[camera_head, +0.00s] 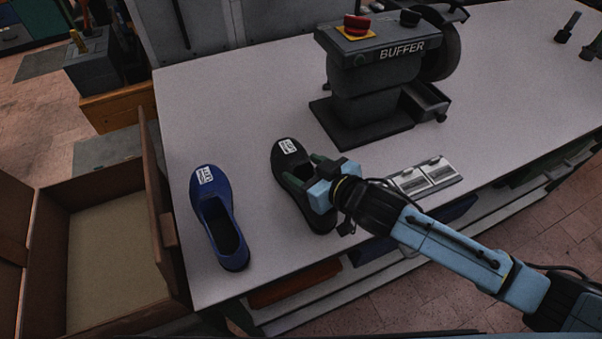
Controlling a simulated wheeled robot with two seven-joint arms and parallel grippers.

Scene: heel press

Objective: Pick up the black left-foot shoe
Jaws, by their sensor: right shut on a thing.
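The black shoe (287,160) lies on the grey bench top with its toe pointing away and a white label on the toe. My right gripper (305,179) reaches in from the right and is shut on the black shoe near its opening. The gripper covers part of the shoe's right side and heel. The shoe appears to rest on the bench. My left gripper is not in view.
A blue shoe (214,212) with a white label lies left of the black one. A buffer machine (374,85) stands behind. A flat panel (428,179) lies at the right.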

